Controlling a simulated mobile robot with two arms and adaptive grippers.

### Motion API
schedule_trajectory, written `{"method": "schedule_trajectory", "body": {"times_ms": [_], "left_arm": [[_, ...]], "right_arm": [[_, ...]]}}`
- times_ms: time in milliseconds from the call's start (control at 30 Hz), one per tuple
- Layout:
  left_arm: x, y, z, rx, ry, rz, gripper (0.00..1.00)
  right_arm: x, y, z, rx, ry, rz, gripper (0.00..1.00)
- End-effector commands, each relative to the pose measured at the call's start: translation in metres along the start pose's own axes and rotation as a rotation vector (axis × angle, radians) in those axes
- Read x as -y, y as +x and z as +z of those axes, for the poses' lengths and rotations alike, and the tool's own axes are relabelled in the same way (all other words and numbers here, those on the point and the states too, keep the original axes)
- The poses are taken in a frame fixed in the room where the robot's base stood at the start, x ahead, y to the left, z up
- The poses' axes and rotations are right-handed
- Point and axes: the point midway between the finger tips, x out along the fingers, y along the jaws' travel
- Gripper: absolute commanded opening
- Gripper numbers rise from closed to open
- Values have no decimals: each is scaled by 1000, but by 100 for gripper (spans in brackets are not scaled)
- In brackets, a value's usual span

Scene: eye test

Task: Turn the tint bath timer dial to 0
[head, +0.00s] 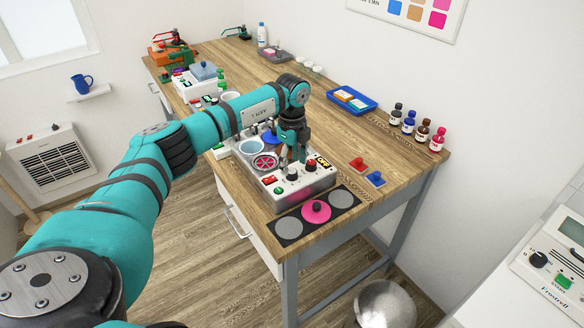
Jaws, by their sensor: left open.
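The labels and dial settings are too small to read, so I cannot tell which dial is the timer. My left gripper (292,160) points down, open, just above the panel by the dials. I cannot tell whether it touches one. My right gripper is out of view.
Several bottles (409,122) stand along the wall edge. A white machine with a dial (538,258) is at far right.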

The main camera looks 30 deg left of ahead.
Motion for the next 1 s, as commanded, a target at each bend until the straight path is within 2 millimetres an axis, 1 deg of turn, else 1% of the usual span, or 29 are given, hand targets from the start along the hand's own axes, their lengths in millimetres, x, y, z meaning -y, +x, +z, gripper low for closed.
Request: {"method": "schedule_trajectory", "body": {"times_ms": [33, 200, 300, 400, 600, 1000], "left_arm": [[1, -13, 1, 0, 0, -4, 54], [1, -50, 1, 1, 0, -5, 54], [1, -68, 1, 1, -1, -4, 54], [1, -81, 1, 0, -1, -4, 54], [0, -91, 1, 0, -1, -2, 54], [0, -91, 1, 1, -1, -1, 54]], "right_arm": [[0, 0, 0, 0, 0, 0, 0], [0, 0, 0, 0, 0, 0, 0], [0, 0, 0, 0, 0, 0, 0], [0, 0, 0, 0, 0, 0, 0], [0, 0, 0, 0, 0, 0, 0], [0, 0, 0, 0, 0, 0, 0]]}}
